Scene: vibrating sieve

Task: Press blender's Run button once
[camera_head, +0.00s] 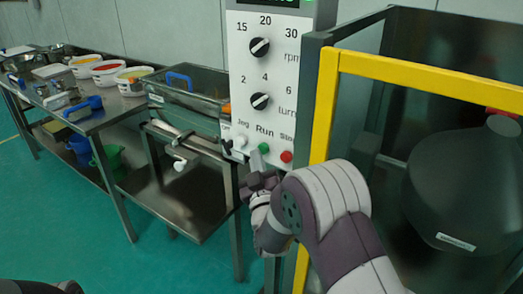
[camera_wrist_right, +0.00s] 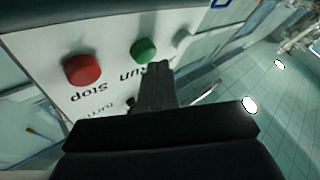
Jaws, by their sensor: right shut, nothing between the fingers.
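The blender's control panel (camera_head: 265,70) is white, with two black knobs and a row of buttons labelled Jog, Run and Stop. The green Run button (camera_head: 264,147) is in the middle of the row; it also shows in the right wrist view (camera_wrist_right: 143,50). My right gripper (camera_head: 257,163) is shut and empty, its fingertips just below the Run button. In the right wrist view the closed fingers (camera_wrist_right: 156,72) point at the panel close beneath the green button. I cannot tell whether they touch it. My left gripper is not in view.
The red Stop button (camera_head: 286,156) is close to the right of Run; the white Jog button (camera_head: 240,141) is to its left. A yellow-edged frame (camera_head: 420,75) encloses a dark blender vessel (camera_head: 465,185) at right. A steel table (camera_head: 110,110) with bowls stands at left.

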